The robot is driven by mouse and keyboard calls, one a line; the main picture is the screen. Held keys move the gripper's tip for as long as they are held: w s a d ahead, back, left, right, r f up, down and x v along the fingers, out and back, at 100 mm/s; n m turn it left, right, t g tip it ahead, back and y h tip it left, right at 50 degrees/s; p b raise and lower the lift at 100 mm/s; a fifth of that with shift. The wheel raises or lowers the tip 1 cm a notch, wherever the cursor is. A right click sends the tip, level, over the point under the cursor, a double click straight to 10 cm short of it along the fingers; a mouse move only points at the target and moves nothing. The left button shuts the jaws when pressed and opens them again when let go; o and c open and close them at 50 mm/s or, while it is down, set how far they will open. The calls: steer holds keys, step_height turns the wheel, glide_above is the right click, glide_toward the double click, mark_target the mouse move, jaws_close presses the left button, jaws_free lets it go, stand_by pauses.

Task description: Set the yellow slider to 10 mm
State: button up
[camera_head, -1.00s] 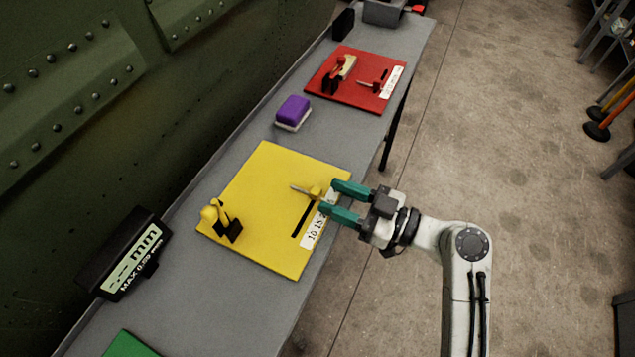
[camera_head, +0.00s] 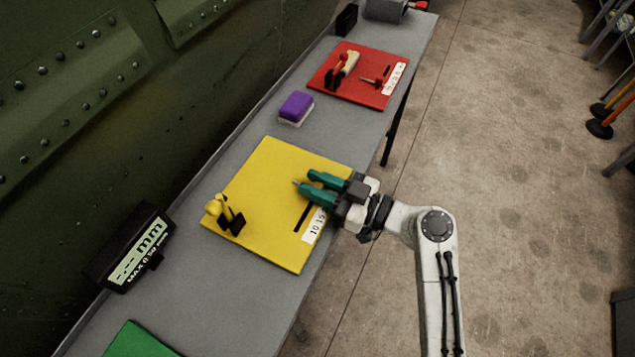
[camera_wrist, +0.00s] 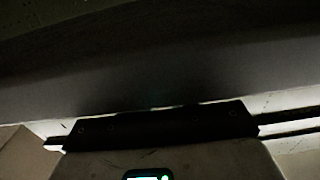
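The yellow board (camera_head: 265,170) lies on the grey bench. A yellow-handled clamp (camera_head: 228,214) stands on the board's left. The wrist view is dark and shows neither slider nor fingertips clearly.
A display (camera_head: 132,250) at left shows dashes and mm, with MAX 0.50 mm below. A purple-and-white block (camera_head: 296,107) and a red board (camera_head: 350,85) with its own clamp and slider lie farther back. A green board (camera_head: 135,342) is in front. The dark green wall borders the bench.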

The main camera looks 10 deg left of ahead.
mark_target(299, 226)
jaws_close()
steer(key=s+a, duration=0.1)
steer(key=s, duration=0.3)
steer(key=s+a+b, duration=0.1)
steer(key=s, duration=0.2)
steer(key=shift+a, duration=0.3)
steer(key=shift+s, duration=0.1)
steer(key=shift+o, duration=2.3)
jaws_free()
steer(key=shift+s, duration=0.1)
steer(key=shift+o, duration=0.4)
